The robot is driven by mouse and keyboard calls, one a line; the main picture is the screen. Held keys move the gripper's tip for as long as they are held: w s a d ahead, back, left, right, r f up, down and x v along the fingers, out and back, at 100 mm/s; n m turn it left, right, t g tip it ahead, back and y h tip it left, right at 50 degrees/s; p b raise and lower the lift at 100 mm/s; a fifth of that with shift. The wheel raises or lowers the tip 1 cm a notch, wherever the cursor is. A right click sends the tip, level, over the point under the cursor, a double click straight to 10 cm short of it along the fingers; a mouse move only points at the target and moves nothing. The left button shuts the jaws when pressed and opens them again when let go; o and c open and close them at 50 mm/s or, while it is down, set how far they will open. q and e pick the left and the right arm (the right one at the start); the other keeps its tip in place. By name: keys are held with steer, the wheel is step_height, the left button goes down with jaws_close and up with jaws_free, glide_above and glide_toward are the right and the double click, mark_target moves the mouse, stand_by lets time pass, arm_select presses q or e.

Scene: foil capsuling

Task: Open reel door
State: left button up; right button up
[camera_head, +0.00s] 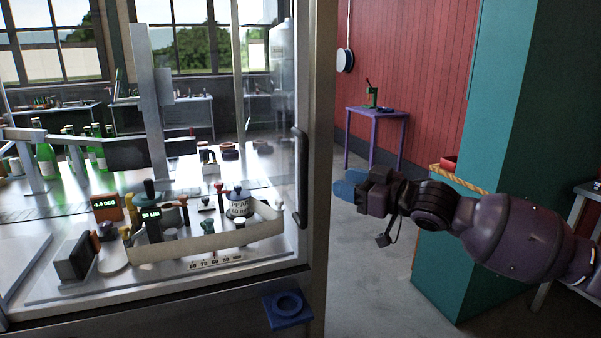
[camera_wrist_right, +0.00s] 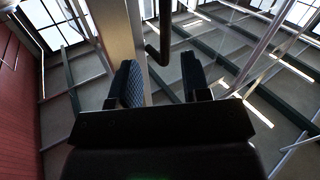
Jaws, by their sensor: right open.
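The door (camera_head: 270,110) is a clear glass panel at the front of the machine enclosure, beside a beige upright post (camera_head: 322,130). It appears shut. A dark vertical bar handle (camera_head: 300,178) is on its right side. My right gripper (camera_head: 345,187) is to the right of the post, pointing left towards the handle. In the right wrist view my right gripper (camera_wrist_right: 162,84) is open and empty, its padded fingers apart. The handle also shows there (camera_wrist_right: 163,42), ahead of the gap between the fingers and apart from them. My left gripper is not in view.
Inside the glass are green bottles (camera_head: 45,158), a round can (camera_head: 238,202) and several small tools on a metal deck. A blue ring bracket (camera_head: 287,308) juts out below the door. The floor between is clear.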

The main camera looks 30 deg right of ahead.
mark_target(307, 173)
steer(key=shift+m, duration=0.8)
steer(key=shift+a+x, duration=0.15)
steer(key=shift+x, duration=2.55)
steer(key=shift+a+x, duration=0.2)
steer(key=shift+x, duration=2.5)
steer(key=shift+s, duration=0.1)
jaws_close()
